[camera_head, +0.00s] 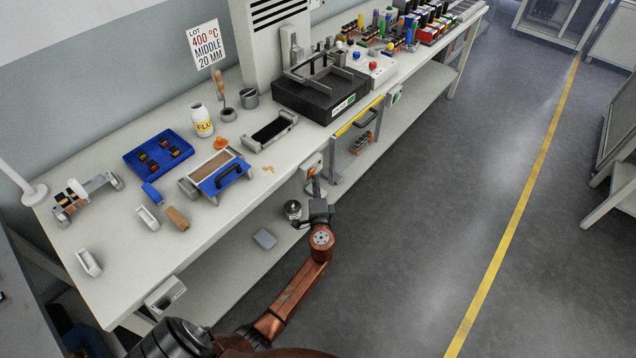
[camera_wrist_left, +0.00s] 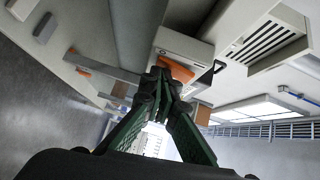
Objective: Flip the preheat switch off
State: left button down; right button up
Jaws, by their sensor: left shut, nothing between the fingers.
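A small white switch box (camera_head: 311,163) is mounted at the front edge of the bench. In the left wrist view, an orange part (camera_wrist_left: 178,69) shows on a pale box (camera_wrist_left: 183,46), just beyond my fingertips. I take this for the preheat switch. My left gripper (camera_head: 317,188) is in front of the box, just below the bench edge. In the left wrist view its dark green fingers (camera_wrist_left: 161,78) come together at the tips, with nothing held. The fingers partly hide the switch, and I cannot tell its position or whether they touch it. My right gripper is not in view.
A black hotplate unit (camera_head: 318,95) stands on the bench behind. A yellow-and-black handled frame (camera_head: 357,122) hangs at the bench front, right of the switch box. The floor (camera_head: 440,200) on the right is clear.

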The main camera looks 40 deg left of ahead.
pick_arm(q)
jog(key=shift+a+r, duration=0.15)
jog(key=shift+r, duration=0.1)
jog(key=s+d+f, duration=0.2)
jog(key=s+d, duration=0.6)
jog(key=d, duration=0.2)
jog(key=shift+d+f+b, duration=0.3)
jog(key=shift+f, duration=0.1)
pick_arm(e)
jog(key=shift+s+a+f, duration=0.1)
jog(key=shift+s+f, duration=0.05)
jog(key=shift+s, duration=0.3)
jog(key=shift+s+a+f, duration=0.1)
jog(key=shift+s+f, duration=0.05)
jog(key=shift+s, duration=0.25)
